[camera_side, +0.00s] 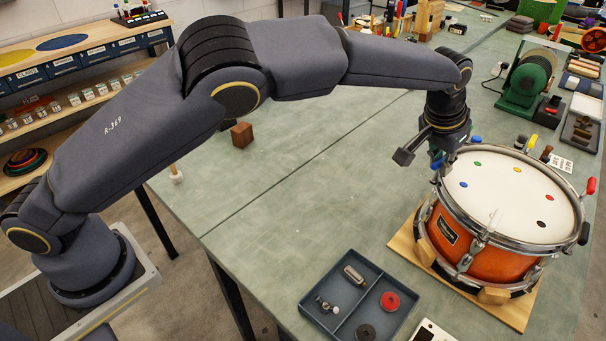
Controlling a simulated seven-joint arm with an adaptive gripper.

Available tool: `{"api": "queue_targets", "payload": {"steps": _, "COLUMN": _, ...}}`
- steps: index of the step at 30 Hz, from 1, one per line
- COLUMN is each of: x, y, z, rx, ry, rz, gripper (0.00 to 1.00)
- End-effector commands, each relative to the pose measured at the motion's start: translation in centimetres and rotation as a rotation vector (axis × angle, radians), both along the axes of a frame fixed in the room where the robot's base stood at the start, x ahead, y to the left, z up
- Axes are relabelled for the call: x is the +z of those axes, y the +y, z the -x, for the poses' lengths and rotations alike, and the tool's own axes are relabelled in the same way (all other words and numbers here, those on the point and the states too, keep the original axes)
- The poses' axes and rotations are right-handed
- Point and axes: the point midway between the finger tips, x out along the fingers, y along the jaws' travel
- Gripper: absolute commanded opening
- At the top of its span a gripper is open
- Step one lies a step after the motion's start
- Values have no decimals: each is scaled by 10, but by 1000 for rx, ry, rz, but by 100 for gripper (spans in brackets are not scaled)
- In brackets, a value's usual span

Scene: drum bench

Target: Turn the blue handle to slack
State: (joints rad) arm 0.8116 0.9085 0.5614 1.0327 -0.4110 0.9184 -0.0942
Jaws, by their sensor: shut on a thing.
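An orange snare drum (489,263) with chrome hoops and a white head stands on a wooden board (402,249) at the right. Coloured dots mark the head near the rim, and coloured handles stand around the hoop. The blue handle (437,164) is at the drum's back left edge, next to a blue dot (463,184). My gripper (438,157) points down over it and is shut on it. The fingers are small and partly hidden, so the exact grip and the handle's angle are hard to see.
A grey tray (337,318) with small parts lies in front. A green machine (530,78) stands behind. The table's middle is clear except a brown block (242,135).

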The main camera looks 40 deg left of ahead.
Motion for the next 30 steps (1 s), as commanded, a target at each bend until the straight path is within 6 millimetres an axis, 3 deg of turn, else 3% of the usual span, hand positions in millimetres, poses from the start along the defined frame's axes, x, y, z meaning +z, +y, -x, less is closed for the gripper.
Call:
{"api": "queue_targets", "payload": {"steps": 21, "x": 0, "y": 0, "z": -1, "rx": 678, "ry": 0, "rz": -1, "gripper": 0}}
{"api": "queue_targets", "payload": {"steps": 30, "x": -1, "y": -2, "z": -1, "rx": 851, "ry": 0, "rz": -1, "gripper": 0}}
